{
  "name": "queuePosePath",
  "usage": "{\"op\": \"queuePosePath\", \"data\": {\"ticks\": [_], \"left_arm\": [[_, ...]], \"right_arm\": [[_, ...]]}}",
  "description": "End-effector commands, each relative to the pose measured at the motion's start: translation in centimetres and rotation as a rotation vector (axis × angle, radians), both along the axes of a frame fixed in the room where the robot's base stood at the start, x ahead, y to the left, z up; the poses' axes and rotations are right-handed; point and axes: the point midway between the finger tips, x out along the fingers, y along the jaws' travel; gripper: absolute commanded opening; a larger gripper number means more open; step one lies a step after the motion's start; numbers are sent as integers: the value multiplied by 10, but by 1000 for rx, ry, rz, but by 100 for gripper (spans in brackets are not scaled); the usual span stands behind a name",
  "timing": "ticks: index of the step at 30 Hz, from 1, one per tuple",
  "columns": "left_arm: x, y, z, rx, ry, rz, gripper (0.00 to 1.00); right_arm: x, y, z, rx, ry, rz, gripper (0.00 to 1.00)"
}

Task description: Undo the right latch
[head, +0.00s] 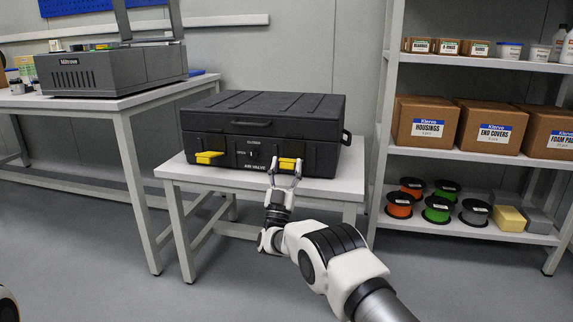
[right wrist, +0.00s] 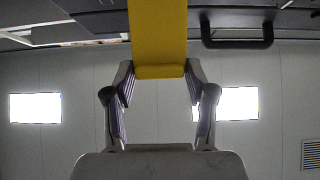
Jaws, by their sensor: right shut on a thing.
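A closed black case (head: 262,125) stands on a small white table (head: 180,170). Its front carries two yellow latches, the left latch (head: 208,157) and the right latch (head: 288,163). My right gripper (head: 285,172) is at the front of the case, its fingers shut on the right latch. In the right wrist view the yellow latch (right wrist: 158,35) comes down from the top between the two fingertips (right wrist: 158,68), which meet its sides. The hinge of the latch is hidden. My left gripper is not in view.
The case has a front carry handle (head: 251,123) and a side handle (head: 346,137). A shelf (head: 470,153) with boxes and spools stands at the right. A workbench (head: 130,99) with a grey machine (head: 110,70) is at the left. The floor in front is clear.

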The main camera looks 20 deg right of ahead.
Motion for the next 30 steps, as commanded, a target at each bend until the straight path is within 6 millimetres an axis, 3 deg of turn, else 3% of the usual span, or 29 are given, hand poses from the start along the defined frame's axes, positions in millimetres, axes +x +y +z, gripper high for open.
{"op": "queuePosePath", "data": {"ticks": [1, 3, 19, 20, 21, 30], "left_arm": [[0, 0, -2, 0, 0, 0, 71], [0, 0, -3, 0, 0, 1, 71], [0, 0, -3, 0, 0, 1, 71], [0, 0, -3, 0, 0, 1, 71], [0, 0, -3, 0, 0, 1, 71], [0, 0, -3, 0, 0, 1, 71]], "right_arm": [[1, -2, -11, 4, 18, -1, 0], [1, -2, -13, 5, 18, -1, 0], [1, -3, -15, 7, 21, -2, 0], [1, -3, -15, 7, 21, -2, 59], [1, -3, -15, 6, 20, -2, 71], [0, -1, -11, 3, 11, -1, 71]]}}
